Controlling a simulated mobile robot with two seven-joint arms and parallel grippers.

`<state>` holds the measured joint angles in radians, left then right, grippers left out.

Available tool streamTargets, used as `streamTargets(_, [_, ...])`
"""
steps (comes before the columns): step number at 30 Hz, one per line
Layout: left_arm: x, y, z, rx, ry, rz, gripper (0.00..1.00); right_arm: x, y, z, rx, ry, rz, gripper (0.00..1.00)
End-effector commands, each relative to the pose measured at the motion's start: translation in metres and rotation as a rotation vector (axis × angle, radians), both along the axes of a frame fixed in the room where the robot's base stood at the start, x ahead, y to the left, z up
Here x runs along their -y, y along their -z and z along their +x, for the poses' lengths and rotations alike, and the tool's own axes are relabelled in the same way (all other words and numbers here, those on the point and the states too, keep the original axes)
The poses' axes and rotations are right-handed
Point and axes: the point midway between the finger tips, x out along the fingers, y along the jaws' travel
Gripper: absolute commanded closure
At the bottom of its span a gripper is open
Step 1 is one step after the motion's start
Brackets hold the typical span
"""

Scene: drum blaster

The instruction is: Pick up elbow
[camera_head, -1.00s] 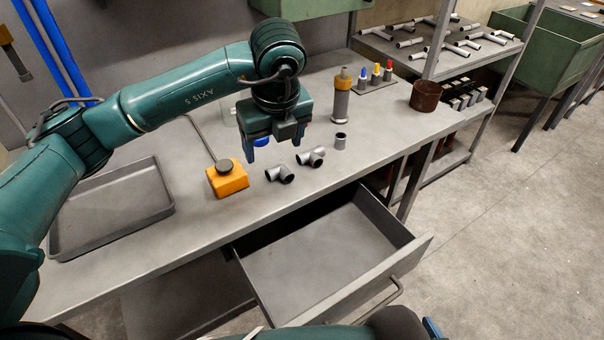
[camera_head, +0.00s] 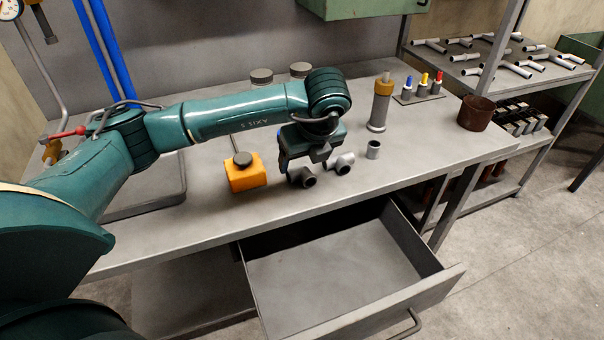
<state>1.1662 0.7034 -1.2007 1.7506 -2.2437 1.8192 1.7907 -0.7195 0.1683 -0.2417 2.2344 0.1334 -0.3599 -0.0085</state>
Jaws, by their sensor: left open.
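Grey pipe fittings lie in a short row on the workbench (camera_head: 215,210). The nearest one, which looks like the elbow (camera_head: 303,179), has a dark round opening and is partly hidden by my left gripper (camera_head: 302,165). Beside it to the right lies a tee-like fitting (camera_head: 342,164), and beyond that a short upright coupling (camera_head: 373,150). My left gripper is open, pointing down just above and behind the nearest fitting. One blue finger shows at its left; the other is mostly hidden. I cannot tell if it touches the fitting. My right gripper is out of view.
An orange box with a dark knob (camera_head: 245,176) stands just left of the fittings. An open drawer (camera_head: 340,270) juts out below the bench. A grey tray (camera_head: 150,205) lies left, partly behind my arm. A grey cylinder (camera_head: 380,105) and a brown cup (camera_head: 475,113) stand right.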

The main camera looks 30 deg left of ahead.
Motion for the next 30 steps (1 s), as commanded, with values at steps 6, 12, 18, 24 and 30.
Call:
streamTargets(6, [-0.01, 0.027, 0.004, -0.005, -0.002, 0.003, 0.27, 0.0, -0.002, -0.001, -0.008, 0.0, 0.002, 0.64])
streamTargets(12, [-0.016, 0.047, 0.01, -0.002, -0.002, 0.001, 0.27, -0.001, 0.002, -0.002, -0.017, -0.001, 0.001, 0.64])
streamTargets(18, [-0.017, 0.048, 0.01, -0.001, 0.0, 0.001, 0.27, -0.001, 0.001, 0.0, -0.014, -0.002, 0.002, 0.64])
streamTargets(24, [-0.016, 0.048, 0.01, -0.001, 0.0, 0.001, 0.4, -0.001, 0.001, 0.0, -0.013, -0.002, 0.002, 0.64])
streamTargets(30, [-0.016, 0.048, 0.01, -0.001, 0.0, 0.001, 0.56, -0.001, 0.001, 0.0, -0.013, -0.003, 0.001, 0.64])
